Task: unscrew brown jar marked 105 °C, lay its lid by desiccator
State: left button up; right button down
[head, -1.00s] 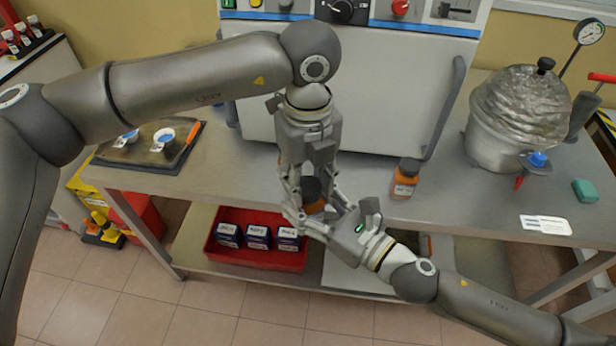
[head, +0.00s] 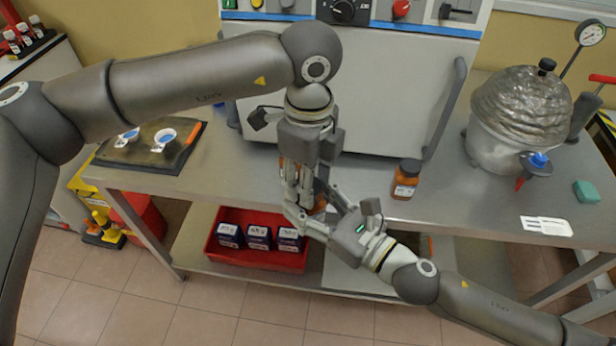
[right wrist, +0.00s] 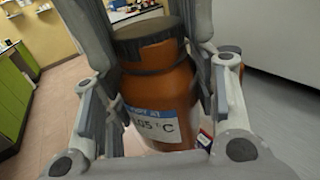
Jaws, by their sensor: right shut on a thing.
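My right gripper (head: 314,208) is shut on a brown jar (head: 319,204) in front of the bench edge. In the right wrist view the jar (right wrist: 160,90) is upright between the fingers. Its white and blue label reads "05 °C", the first digit hidden, and a dark lid (right wrist: 148,30) sits on top. My left gripper (head: 302,190) points down over the jar from above. Its fingers are seen edge-on and hide the lid in the head view, so I cannot tell whether they grip it. The silver-domed desiccator (head: 490,150) stands on the bench at right.
A second brown jar (head: 405,180) stands near the bench's front edge. The oven (head: 390,90) is behind. A tray (head: 178,160) with two dishes is at left. A green block (head: 586,191) and white card (head: 546,226) lie at right. The bench between second jar and desiccator is clear.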

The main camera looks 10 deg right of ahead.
pick_arm(q)
jog(key=shift+a+r, duration=0.1)
jog(key=shift+r, duration=1.05)
jog(key=shift+r, duration=0.1)
